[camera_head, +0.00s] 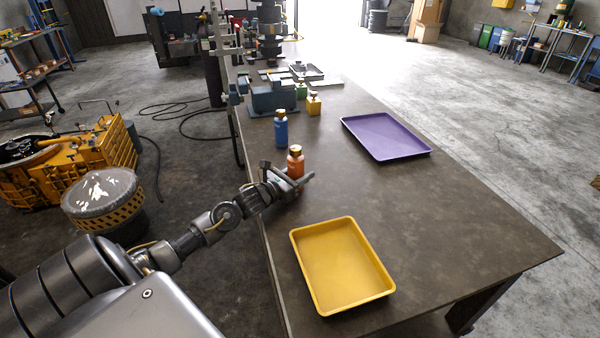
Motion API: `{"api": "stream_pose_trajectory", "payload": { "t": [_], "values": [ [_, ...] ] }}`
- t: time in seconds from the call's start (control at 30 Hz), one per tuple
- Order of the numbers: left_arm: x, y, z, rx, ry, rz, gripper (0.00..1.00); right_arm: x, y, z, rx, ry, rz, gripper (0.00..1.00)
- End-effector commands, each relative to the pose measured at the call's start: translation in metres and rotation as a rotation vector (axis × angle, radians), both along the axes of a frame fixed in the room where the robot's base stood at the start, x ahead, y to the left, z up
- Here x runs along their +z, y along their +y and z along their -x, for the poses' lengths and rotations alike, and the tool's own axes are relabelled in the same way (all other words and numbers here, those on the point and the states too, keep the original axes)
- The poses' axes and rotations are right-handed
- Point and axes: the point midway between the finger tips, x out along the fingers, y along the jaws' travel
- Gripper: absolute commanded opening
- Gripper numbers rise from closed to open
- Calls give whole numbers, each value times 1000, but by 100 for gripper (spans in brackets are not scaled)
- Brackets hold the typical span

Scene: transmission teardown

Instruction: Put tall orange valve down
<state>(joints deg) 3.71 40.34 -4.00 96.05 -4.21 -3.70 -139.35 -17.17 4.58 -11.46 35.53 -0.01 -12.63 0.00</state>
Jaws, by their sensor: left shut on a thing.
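The tall orange valve (295,160), with a gold-coloured top, stands upright near the left edge of the table, behind the yellow tray. My left gripper (302,180) is shut on it, reaching in from the lower left. The gripper hides the valve's lower part, so I cannot tell whether its base touches the table. My right gripper is not in view.
A yellow tray (383,289) and a purple tray (427,152) lie on the table (450,230). A blue valve (281,131) stands behind the orange one, with yellow (314,106) and green (301,91) pieces farther back. The table between the trays is clear.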

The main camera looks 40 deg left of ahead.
Motion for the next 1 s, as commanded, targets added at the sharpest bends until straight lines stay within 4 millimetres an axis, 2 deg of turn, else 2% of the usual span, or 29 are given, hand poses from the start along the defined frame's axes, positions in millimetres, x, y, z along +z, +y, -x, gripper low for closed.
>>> {"api": "stream_pose_trajectory", "payload": {
  "t": [0.1,0.13,0.3,0.67,0.77,1.0],
  "values": [
    [0,0,0,0,-6,0,0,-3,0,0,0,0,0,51],
    [-3,0,0,0,0,0,46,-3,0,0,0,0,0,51],
    [-2,0,0,0,0,0,66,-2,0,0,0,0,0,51],
    [0,0,2,0,1,0,66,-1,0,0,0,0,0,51],
    [-3,2,16,-2,3,-2,66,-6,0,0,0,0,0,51],
    [-5,8,64,-3,5,-4,66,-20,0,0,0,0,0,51]
  ]
}}
